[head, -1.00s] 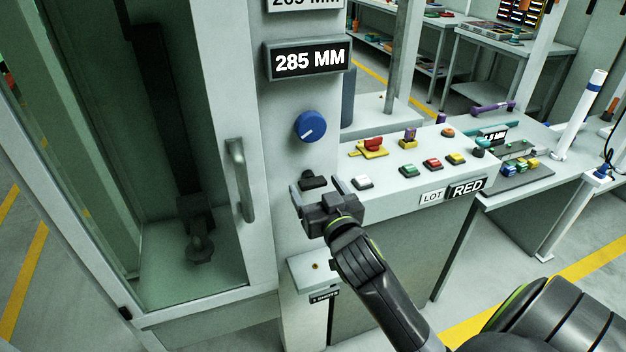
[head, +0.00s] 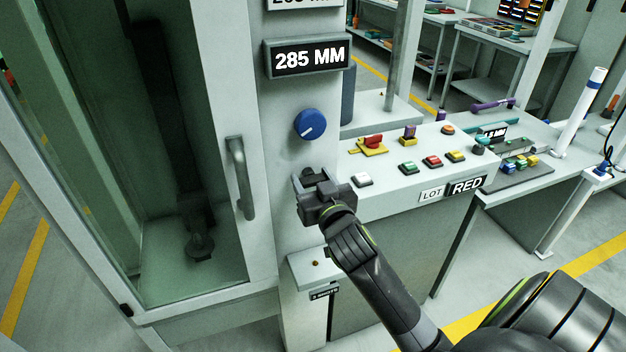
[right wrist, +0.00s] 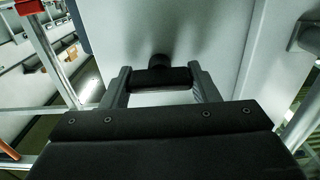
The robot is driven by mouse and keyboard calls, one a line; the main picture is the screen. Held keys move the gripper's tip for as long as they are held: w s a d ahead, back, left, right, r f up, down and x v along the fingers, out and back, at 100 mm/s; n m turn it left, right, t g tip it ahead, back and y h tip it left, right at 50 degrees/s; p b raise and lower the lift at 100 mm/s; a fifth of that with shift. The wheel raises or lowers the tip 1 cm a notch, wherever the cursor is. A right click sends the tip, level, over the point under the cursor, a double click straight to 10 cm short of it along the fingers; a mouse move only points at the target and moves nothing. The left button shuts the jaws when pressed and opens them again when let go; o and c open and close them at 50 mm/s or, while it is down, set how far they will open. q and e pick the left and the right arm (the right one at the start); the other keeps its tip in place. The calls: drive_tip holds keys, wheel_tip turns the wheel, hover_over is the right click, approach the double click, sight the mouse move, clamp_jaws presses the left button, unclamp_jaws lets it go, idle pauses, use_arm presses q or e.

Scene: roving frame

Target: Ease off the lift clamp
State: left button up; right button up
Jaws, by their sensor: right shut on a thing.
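The lift clamp appears to be a black T-shaped handle (right wrist: 162,78) standing out from the pale column below the blue dial (head: 310,124). My right gripper (head: 313,180) is at this handle, with one finger on each side. In the right wrist view the gripper (right wrist: 161,86) is shut on the handle's crossbar, and its stem meets the column face behind. In the head view the gripper mostly hides the handle (head: 312,177). My left gripper is not in view.
A display (head: 309,60) reading 285 MM is above the dial. A glass-fronted cabinet with a grey door handle (head: 240,177) stands close on the left. A console (head: 410,188) with coloured buttons and a red switch (head: 372,142) is on the right. A small ledge (head: 312,268) sits below.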

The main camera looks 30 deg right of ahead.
drive_tip(key=n+p, duration=0.3)
drive_tip(key=n, duration=0.1)
drive_tip(key=shift+r+p, duration=0.2)
drive_tip(key=shift+p, duration=0.1)
drive_tip(key=n+p, duration=0.3)
drive_tip(key=n, duration=0.1)
drive_tip(key=shift+a+n, duration=0.15)
drive_tip(key=shift+n, duration=0.15)
drive_tip(key=n+p, duration=0.3)
drive_tip(key=n, duration=0.2)
drive_tip(key=shift+f, duration=0.15)
drive_tip(key=shift+f+n+p, duration=0.15)
drive_tip(key=shift+n+p, duration=0.8)
drive_tip(key=shift+n, duration=1.15)
drive_tip(key=o, duration=1)
